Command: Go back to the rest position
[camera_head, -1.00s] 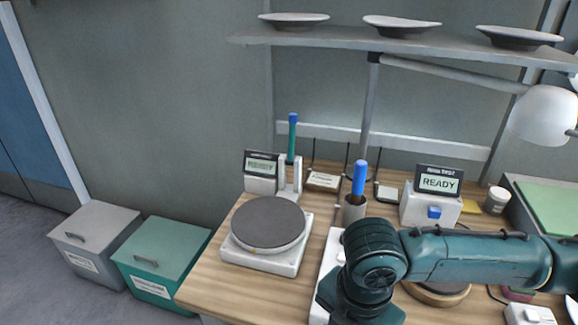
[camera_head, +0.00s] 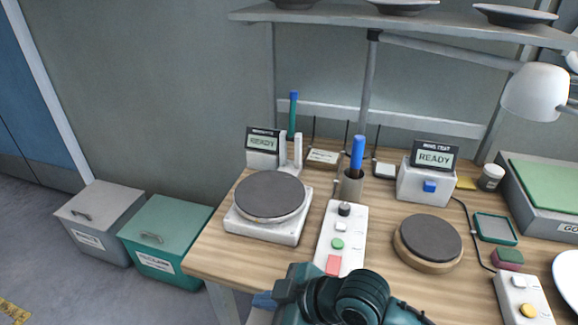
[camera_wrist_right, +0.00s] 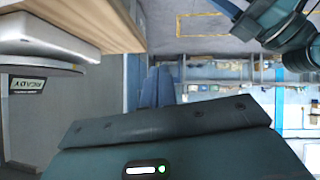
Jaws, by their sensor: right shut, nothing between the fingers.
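My right gripper (camera_head: 264,300) is at the front edge of the wooden table, low in the head view, partly hidden by its own wrist. In the right wrist view its blue fingers (camera_wrist_right: 158,87) are together with nothing between them. It is clear of the table objects. Another of my dark teal arm parts shows at the upper right of the right wrist view; I cannot make out its jaws. My left arm does not show in the head view.
The table holds a round-plated scale (camera_head: 268,196), a button panel (camera_head: 342,240), a dark disc on a wooden base (camera_head: 428,242) and a READY display box (camera_head: 428,178). A shelf (camera_head: 400,20) with plates hangs above. Grey (camera_head: 98,222) and green (camera_head: 165,243) bins stand left.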

